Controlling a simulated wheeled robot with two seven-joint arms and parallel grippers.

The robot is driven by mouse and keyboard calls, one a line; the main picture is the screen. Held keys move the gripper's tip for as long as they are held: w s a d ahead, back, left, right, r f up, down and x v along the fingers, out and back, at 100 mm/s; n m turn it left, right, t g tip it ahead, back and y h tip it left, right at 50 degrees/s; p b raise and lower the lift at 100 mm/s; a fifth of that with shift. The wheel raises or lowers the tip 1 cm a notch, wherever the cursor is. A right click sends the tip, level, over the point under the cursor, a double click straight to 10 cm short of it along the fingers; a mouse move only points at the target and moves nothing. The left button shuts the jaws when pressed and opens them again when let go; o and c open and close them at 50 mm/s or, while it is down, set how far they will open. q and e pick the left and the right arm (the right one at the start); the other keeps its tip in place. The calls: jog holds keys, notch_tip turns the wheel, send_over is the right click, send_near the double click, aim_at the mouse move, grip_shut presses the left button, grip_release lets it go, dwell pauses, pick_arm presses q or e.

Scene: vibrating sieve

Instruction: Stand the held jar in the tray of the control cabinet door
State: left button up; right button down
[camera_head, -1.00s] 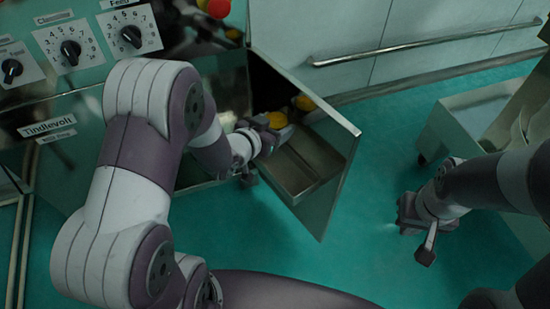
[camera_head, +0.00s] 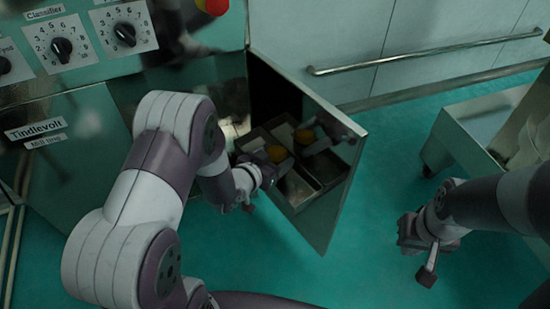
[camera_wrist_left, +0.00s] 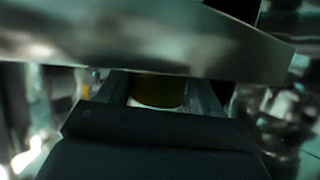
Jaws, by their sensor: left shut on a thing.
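My left gripper (camera_head: 266,174) is shut on the jar, at the tray's near left side. In the left wrist view, a dim yellowish part of the jar (camera_wrist_left: 158,91) shows between the fingers, below a metal edge that crosses the picture. My right gripper (camera_head: 418,235) hangs above the floor at the right; its jaws are unclear.
The shiny door mirrors the lid and tray. The cabinet front (camera_head: 75,125) with dials stands at the left. A wall rail (camera_head: 420,53) runs behind. A metal cart or bin (camera_head: 450,145) stands at the right. The green floor (camera_head: 385,190) between door and cart is clear.

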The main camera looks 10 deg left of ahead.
pick_arm(q)
jog(key=shift+f, duration=0.45)
jog(key=o, duration=1.2)
jog(key=shift+r, duration=0.2)
jog(key=shift+s+a+r+p, duration=0.2)
jog(key=shift+s+r+p, duration=0.15)
jog(key=shift+r+p, duration=0.15)
jog(key=shift+s+a+r+p, duration=0.15)
jog(key=shift+s+r+p, duration=0.2)
jog(key=shift+r, duration=0.15)
jog(key=s+a+r+n+g+y+p, duration=0.2)
jog(key=s+a+r+g+y+p, duration=0.25)
jog(key=s+a+g, duration=0.35)
jog(key=s+d+r+g, duration=0.1)
jog(key=s, duration=0.2)
jog(key=s+d+r+n+g, duration=0.1)
jog(key=s+d+r, duration=0.1)
jog(key=s, duration=0.1)
jog(key=s+d+r+g+b, duration=0.1)
jog(key=s, duration=0.2)
jog(key=shift+s+d+r+n+g, duration=0.15)
jog(key=shift+s+r+n+g, duration=0.15)
jog(key=shift+s+n, duration=0.1)
